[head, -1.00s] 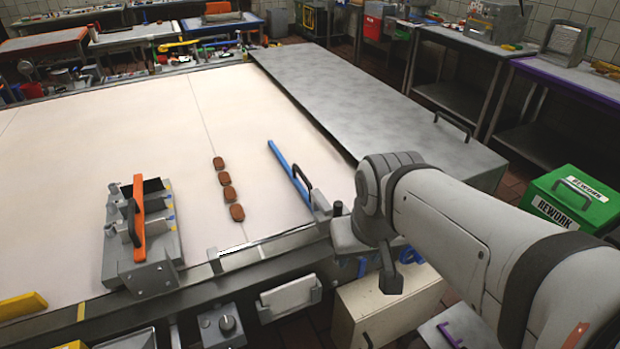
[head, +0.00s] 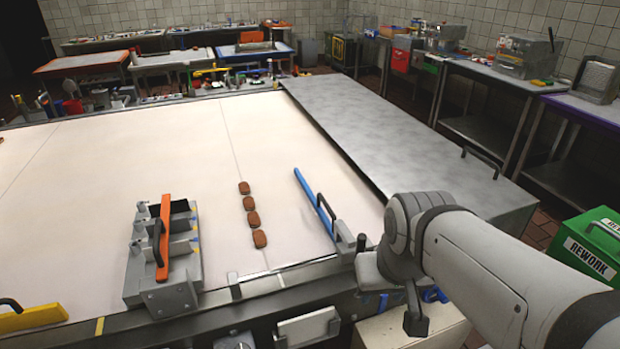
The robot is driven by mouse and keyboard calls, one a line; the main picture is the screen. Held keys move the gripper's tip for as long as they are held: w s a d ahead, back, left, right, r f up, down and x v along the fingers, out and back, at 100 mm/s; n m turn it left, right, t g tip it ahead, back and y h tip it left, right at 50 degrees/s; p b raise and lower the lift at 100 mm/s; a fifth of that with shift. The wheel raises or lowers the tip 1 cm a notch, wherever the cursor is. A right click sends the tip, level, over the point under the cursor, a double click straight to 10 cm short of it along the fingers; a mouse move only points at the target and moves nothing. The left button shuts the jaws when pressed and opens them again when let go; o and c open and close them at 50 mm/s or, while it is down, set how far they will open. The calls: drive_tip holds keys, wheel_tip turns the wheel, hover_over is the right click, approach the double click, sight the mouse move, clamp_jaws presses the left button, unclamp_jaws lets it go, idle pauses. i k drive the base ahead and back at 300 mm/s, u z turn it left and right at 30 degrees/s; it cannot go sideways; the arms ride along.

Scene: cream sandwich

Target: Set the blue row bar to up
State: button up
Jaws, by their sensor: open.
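The blue row bar (head: 312,200) is a long thin bar with a black handle (head: 326,213). It extends from a grey bracket (head: 343,234) at the near edge of the pale surface (head: 120,150), pointing away and slightly left. It looks low over the surface; I cannot tell if it touches. My gripper (head: 388,283) is at the end of my grey arm, just right of and nearer than the bracket. It is open, and looks apart from the bar and its handle. My wrist hides part of it, and its fingers are hard to make out.
Several brown biscuits (head: 252,219) lie in a row left of the blue bar. An orange bar (head: 163,237) sits on a grey block (head: 188,270) further left. A yellow bar (head: 33,318) is at lower left. A grey metal top (head: 390,125) lies right of the surface.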

sight(339, 231)
drive_tip(key=u, duration=0.05)
drive_tip(key=k, duration=1.15)
drive_tip(key=z, duration=0.4)
drive_tip(key=i, duration=1.75)
drive_tip(key=u, duration=0.5)
